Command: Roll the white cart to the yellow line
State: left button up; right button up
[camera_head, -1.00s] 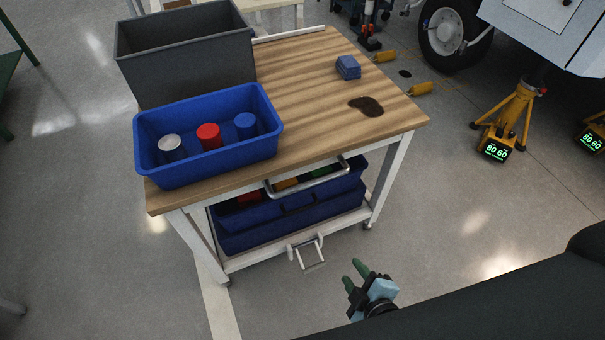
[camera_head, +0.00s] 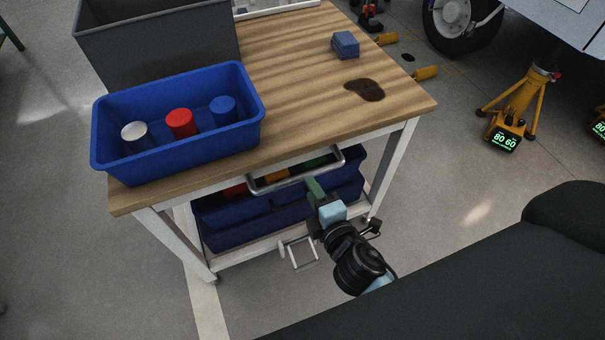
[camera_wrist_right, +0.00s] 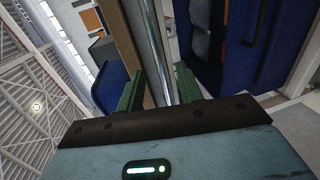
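The white cart (camera_head: 172,232) has a wooden top (camera_head: 285,95) and a silver bar handle (camera_head: 296,172) along its near side. My right gripper (camera_head: 313,190) is at the right part of this handle, in front of the lower shelf. In the right wrist view its two green fingers (camera_wrist_right: 159,88) are spread open, with the handle bar (camera_wrist_right: 155,45) running between them. I cannot tell whether either finger touches the bar. My left gripper is out of view. No clearly yellow line shows; a pale stripe (camera_head: 209,312) runs on the floor below the cart's left leg.
On the cart are a blue bin (camera_head: 180,155) with three cans, a grey crate (camera_head: 160,50), a blue block (camera_head: 345,45) and a dark stain (camera_head: 365,90). Blue bins (camera_head: 225,225) fill the lower shelf. A yellow jack stand (camera_head: 525,100) and vehicle wheel (camera_head: 455,25) stand right.

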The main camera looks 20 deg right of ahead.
aim_at(303, 174)
jog(key=shift+x, duration=3.15)
jog(key=shift+c, duration=0.4)
grip_shut()
